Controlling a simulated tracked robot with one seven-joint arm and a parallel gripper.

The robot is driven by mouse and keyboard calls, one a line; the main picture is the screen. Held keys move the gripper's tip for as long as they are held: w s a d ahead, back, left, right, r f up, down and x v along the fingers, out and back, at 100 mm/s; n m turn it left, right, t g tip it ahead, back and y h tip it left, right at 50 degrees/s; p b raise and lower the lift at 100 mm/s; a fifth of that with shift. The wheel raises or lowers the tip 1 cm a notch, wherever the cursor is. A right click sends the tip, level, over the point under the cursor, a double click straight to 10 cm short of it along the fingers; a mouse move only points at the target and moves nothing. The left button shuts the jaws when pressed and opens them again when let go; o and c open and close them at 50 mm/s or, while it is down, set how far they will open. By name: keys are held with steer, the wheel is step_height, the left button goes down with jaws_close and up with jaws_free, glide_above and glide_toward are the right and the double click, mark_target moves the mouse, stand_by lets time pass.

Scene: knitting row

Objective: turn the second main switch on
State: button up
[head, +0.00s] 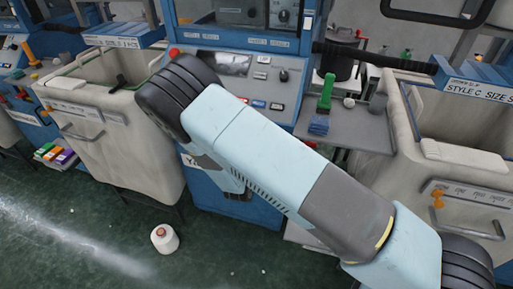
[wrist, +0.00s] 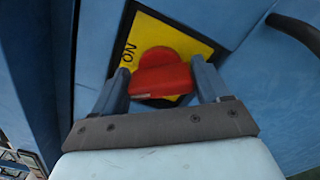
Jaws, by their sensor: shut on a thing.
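The main switch is a red rotary knob (wrist: 160,80) on a yellow plate (wrist: 150,30) in the wrist view. The plate is set on a blue machine panel (wrist: 225,15). The letters "ON" show on the plate's left side. My gripper (wrist: 160,74) has a finger on each side of the knob's red grip and is shut on it. The grip lies nearly across the picture between the fingers. Other lettering on the plate is hidden. In the head view my arm covers the switch and gripper in front of the middle machine (head: 265,190).
Grey fabric bins stand left (head: 115,125) and right (head: 455,130) of the middle machine. A white yarn cone (head: 165,240) stands on the green floor at lower left. A small shelf (head: 355,130) with a green tool (head: 327,92) juts out right. A dark cable (wrist: 295,35) runs near the switch.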

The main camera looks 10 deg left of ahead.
steer(key=m, duration=0.4)
steer(key=shift+d+f, duration=0.15)
steer(key=shift+f+m, duration=0.1)
steer(key=shift+m, duration=1.5)
steer(key=shift+s, duration=0.1)
steer(key=o, duration=0.6)
steer(key=shift+o, duration=0.4)
steer(key=s+a, duration=0.1)
steer(key=s, duration=1.2)
steer(key=shift+s, duration=0.3)
